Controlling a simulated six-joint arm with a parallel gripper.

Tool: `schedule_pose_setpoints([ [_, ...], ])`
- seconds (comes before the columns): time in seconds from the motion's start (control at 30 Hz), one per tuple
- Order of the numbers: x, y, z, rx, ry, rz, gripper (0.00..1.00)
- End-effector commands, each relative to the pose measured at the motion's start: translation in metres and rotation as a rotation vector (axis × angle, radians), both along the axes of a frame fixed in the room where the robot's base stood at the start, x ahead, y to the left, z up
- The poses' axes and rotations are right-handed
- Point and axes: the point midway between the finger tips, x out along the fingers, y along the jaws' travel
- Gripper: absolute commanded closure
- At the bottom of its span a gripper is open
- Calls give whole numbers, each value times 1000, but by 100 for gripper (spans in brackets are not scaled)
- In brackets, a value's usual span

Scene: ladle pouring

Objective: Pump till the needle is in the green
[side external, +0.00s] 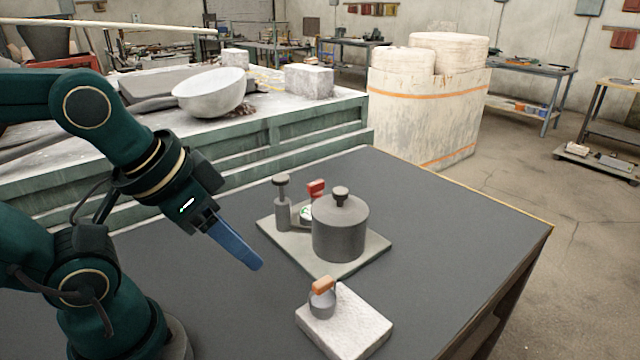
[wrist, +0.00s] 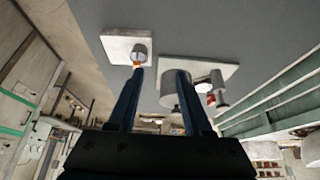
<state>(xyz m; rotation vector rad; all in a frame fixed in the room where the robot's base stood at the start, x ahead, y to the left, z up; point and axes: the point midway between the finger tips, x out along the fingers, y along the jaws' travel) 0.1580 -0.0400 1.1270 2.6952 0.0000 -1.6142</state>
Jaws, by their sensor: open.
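A grey plate (side external: 371,256) on the dark table carries a grey lidded pot (side external: 339,232) with a dark knob. A pump with an upright rod and knob (side external: 282,203) stands at its back left. A small gauge (side external: 306,212) with some green on its face sits between pump and pot, partly hidden by the pot; its needle is too small to read. A red part (side external: 316,188) stands behind it. My gripper (side external: 252,264) is open and empty, in the air left of the plate. In the wrist view its two fingers (wrist: 158,72) are spread, with the plate (wrist: 220,68) beyond.
A white block (side external: 357,326) in front of the plate bears a small grey ladle-like piece with an orange handle (side external: 323,285). A green bench (side external: 300,125) with a white bowl (side external: 210,92) stands behind. The table's right side is clear.

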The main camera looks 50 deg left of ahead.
Motion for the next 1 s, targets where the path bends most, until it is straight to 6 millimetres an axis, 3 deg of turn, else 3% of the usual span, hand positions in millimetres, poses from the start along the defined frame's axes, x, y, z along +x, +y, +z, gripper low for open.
schedule_pose_setpoints([
  [0.1, 0, 0, 0, 0, 0, 0, 54],
  [0.2, 0, 0, 0, 0, 0, 0, 92],
  [0.23, 0, 0, 0, 0, 0, 0, 100],
  [1.0, 0, 0, 0, 0, 0, 0, 100],
])
